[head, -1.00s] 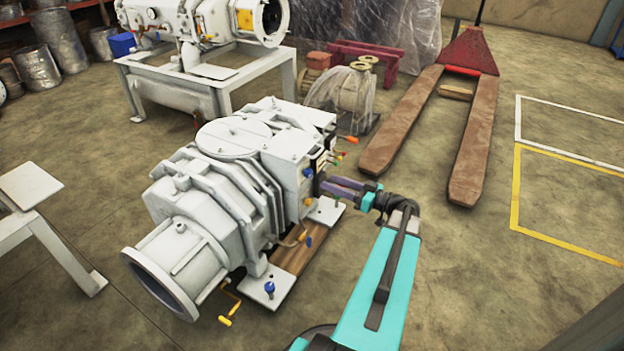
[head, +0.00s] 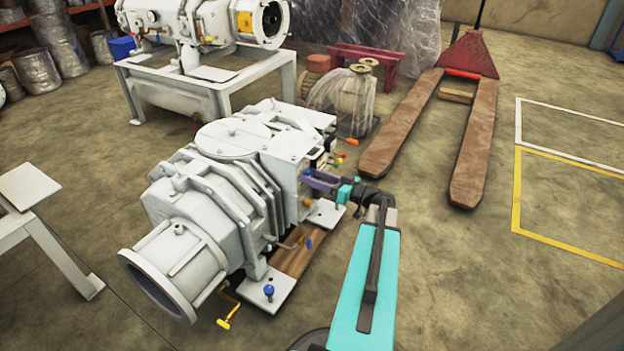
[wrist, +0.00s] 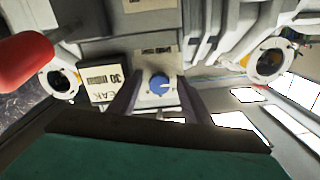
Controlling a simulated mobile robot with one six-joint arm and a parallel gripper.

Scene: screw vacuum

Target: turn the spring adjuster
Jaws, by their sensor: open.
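The white screw vacuum pump (head: 225,190) stands in the middle of the head view. In the wrist view a round blue knob (wrist: 159,84) with a white mark sits on a pale plate on the pump; it looks like the spring adjuster. My gripper (wrist: 159,98) is open, with one dark finger on each side of the knob. Whether the fingers touch it I cannot tell. In the head view my gripper (head: 312,181) is at the pump's right end face, its tips close to a small blue spot (head: 308,172).
A red rounded handle (wrist: 25,58) is close at the left of the wrist view, near a label plate (wrist: 103,83). Other blue and yellow fittings (head: 269,290) are low on the pump. A pallet jack (head: 470,150) stands at the right, with bare floor between.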

